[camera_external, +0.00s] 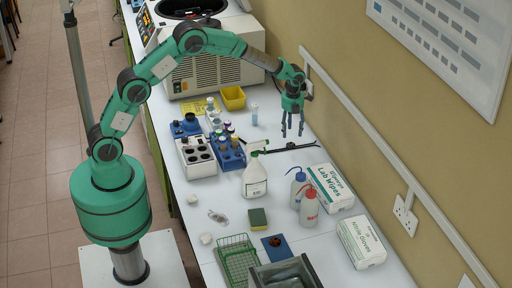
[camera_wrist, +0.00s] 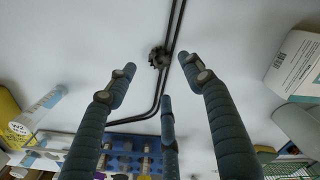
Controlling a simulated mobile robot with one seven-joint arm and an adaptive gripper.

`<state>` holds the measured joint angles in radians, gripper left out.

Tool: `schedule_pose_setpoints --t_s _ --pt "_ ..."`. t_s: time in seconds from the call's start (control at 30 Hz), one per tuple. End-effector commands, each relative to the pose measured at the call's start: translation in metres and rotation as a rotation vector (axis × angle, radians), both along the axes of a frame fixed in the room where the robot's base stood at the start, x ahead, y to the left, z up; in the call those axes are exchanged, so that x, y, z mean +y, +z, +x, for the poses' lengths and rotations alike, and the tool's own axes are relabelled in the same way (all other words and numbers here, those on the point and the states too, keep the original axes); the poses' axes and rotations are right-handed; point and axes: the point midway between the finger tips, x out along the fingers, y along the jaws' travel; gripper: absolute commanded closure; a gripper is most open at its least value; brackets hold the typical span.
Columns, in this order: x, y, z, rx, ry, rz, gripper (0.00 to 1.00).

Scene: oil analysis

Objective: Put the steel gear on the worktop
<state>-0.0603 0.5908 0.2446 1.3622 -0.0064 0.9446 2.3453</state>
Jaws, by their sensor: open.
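The steel gear (camera_wrist: 158,57) is a small dark toothed piece in the wrist view, beside or against two dark bent rods (camera_wrist: 171,30). I cannot tell whether it touches the rods or rests partly on them. In the external view the rods (camera_external: 275,150) lie on the white worktop (camera_external: 285,222), and the gear is too small to make out surely. My gripper (camera_external: 292,130) points down above the worktop near the rods. In the wrist view my gripper (camera_wrist: 160,79) has three fingers spread wide and empty, with the gear showing beyond the fingertips.
A spray bottle (camera_external: 255,176), a red-capped wash bottle (camera_external: 309,206) and a wipes box (camera_external: 322,190) stand nearer the front. A blue rack (camera_external: 228,153) with vials stands left of my gripper. The wall rail (camera_external: 350,103) runs close on the right.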

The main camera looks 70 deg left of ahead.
Motion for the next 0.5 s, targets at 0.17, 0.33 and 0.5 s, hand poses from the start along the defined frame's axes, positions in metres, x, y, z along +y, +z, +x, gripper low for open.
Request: schedule_pose_setpoints --t_s 0.17,0.33,0.5 --pt "0.0 0.03 0.0 -0.001 0.0 0.0 0.48" --pt "0.0 0.047 0.0 0.0 0.0 0.0 0.48" --pt "0.0 0.053 0.0 0.0 0.0 0.0 0.48"
